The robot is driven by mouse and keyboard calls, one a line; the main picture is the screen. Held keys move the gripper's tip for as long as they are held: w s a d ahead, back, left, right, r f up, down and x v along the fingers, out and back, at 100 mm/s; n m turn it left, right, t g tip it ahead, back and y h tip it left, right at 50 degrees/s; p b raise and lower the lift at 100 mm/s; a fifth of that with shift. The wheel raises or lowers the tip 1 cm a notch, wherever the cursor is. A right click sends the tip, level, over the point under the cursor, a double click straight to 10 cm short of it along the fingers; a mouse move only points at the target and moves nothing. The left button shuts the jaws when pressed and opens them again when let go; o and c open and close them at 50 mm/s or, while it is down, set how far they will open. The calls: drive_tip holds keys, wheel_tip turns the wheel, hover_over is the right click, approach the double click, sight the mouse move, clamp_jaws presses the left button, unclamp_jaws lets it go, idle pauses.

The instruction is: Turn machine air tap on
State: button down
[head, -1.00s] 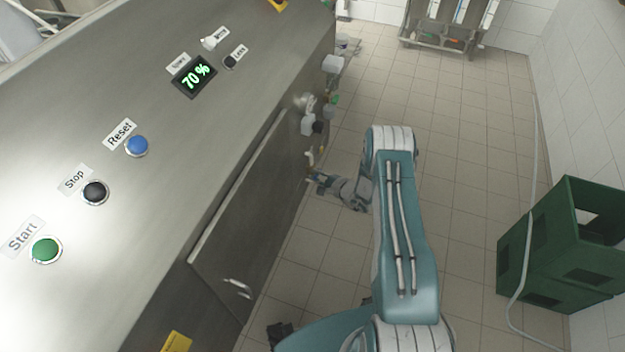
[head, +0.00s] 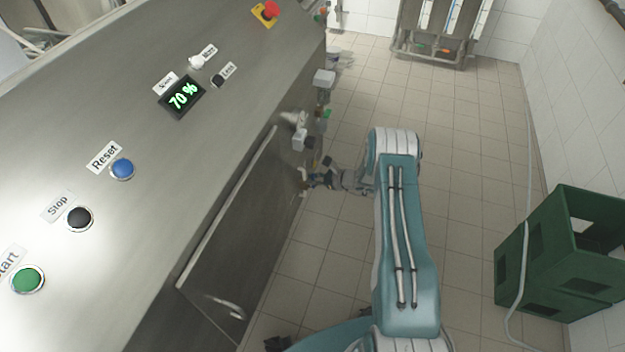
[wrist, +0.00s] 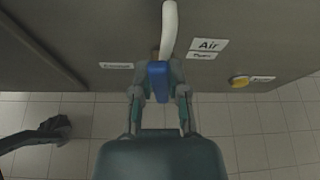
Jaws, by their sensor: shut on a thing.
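The air tap shows in the wrist view as a blue handle (wrist: 158,80) below a pale curved pipe (wrist: 169,28), left of a white "Air" label (wrist: 208,46). My gripper (wrist: 160,94) has a finger on each side of the blue handle and is shut on it. In the head view my gripper (head: 318,178) is at the right side of the steel machine (head: 225,150), by small pale fittings. The handle's contact faces are hidden by the fingers.
A yellow round knob (wrist: 239,81) sits right of the tap. A green crate (head: 560,255) with a pale hose (head: 521,280) stands on the right. A wheeled rack (head: 440,30) is at the back. The tiled floor between is clear. The machine display (head: 182,97) reads 70 %.

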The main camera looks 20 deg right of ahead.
drive_tip(key=shift+w+d+m+g, duration=0.25)
drive_tip(key=shift+m+g, duration=0.15)
drive_tip(key=shift+m, duration=0.1)
drive_tip(key=shift+w, duration=0.1)
drive_tip(key=c, duration=0.6)
unclamp_jaws()
drive_tip(key=shift+d, duration=0.1)
drive_tip(key=v, duration=1.2)
drive_tip(key=shift+d+f, duration=0.1)
drive_tip(key=shift+f, duration=0.15)
drive_tip(key=shift+r, duration=0.1)
